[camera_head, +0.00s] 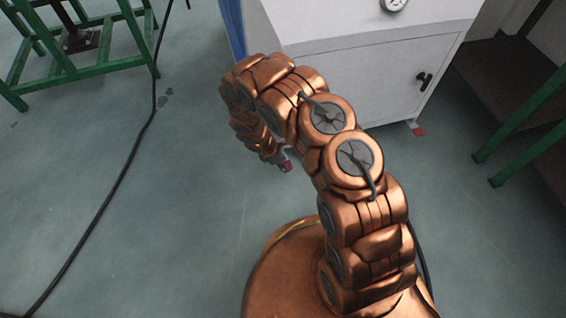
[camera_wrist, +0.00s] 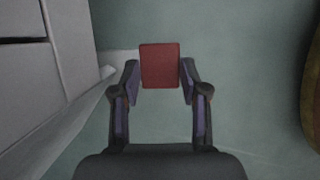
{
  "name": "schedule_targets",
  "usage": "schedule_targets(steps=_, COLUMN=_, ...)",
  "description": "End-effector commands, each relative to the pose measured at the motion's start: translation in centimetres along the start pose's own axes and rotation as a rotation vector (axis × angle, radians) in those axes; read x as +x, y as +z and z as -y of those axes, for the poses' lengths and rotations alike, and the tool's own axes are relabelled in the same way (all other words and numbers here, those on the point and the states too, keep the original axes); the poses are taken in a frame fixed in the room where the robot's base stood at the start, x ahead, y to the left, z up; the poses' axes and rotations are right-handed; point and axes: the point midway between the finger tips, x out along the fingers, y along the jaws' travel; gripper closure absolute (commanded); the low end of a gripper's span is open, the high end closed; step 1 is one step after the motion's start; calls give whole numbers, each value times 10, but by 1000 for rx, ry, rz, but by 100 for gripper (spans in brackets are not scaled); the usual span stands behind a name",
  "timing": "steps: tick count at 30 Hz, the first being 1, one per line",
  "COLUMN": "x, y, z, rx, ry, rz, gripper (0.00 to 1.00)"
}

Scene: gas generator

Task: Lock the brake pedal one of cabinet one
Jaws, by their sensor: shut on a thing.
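A white cabinet (camera_head: 370,75) with a dark door handle stands at the upper middle of the head view. A red brake pedal (camera_wrist: 159,66) shows at the middle of the wrist view, low by the cabinet's foot. My gripper (camera_wrist: 160,80) is shut on this pedal, with one finger at each side of it. In the head view the held pedal shows as a small red patch (camera_head: 286,166) beside my arm, and my arm hides most of the gripper. Another red pedal (camera_head: 418,131) shows at the cabinet's right front corner, apart from my gripper.
A green metal frame (camera_head: 70,65) stands at the upper left. A black cable (camera_head: 115,170) runs along the floor on the left. A dark bench with green legs (camera_head: 520,120) stands on the right. The grey floor (camera_head: 170,230) between is mostly clear.

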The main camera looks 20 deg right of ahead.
Motion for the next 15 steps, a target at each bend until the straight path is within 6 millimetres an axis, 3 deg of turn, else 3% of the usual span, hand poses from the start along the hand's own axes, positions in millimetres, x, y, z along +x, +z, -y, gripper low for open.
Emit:
schedule_targets(steps=3, x=0, y=0, z=0, rx=0, ry=-1, rz=1, gripper=100)
schedule_targets(steps=15, x=10, y=-3, z=3, rx=-1, ry=-3, rz=1, gripper=100)
